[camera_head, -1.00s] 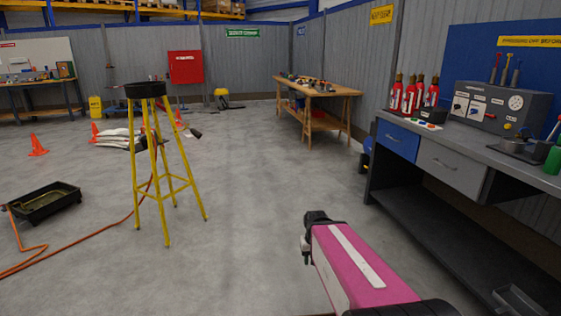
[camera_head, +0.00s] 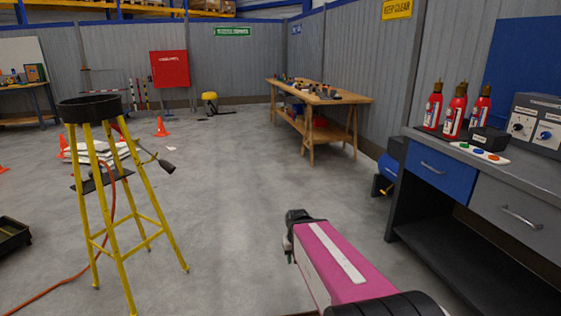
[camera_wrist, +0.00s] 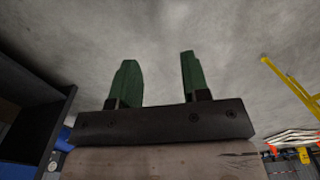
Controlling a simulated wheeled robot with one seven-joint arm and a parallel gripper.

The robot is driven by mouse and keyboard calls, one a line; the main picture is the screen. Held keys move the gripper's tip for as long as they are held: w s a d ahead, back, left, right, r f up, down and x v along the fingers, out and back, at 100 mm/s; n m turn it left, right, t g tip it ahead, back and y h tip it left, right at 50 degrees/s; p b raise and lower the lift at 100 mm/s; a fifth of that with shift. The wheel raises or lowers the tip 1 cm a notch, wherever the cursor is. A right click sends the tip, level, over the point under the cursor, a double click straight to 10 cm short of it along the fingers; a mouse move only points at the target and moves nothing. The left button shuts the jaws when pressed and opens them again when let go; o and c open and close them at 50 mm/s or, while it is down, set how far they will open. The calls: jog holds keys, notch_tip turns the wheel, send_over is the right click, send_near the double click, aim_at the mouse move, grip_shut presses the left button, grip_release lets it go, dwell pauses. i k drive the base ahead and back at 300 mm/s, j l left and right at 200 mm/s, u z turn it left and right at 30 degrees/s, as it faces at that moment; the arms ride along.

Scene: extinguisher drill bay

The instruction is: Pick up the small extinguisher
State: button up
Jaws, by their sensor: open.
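Three small red extinguishers stand upright in a group on the grey workbench at the right in the head view: a left one (camera_head: 434,107), a middle one (camera_head: 455,112) and a right one (camera_head: 480,105). I cannot tell which one the task means. My gripper (camera_wrist: 157,75) is open and empty in the wrist view, its two green fingers apart over bare floor. In the head view my pink arm reaches forward, low and left of the workbench, well apart from the extinguishers.
The grey workbench (camera_head: 435,148) has a blue drawer (camera_head: 440,176), a black box (camera_head: 490,139) and a control panel. A yellow stand (camera_head: 152,234) with a black pan is at the left. A wooden table (camera_head: 318,97) stands farther back. The floor between is clear.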

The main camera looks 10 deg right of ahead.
aim_at(434, 106)
jog(key=i+j+z, duration=0.15)
jog(key=i+z, duration=0.3)
jog(key=i+j+z, duration=0.35)
jog(key=i+z, duration=0.15)
jog(key=i, duration=0.15)
jog(key=i+j+z, duration=0.45)
jog(key=i+j, duration=0.05)
jog(key=j, duration=0.05)
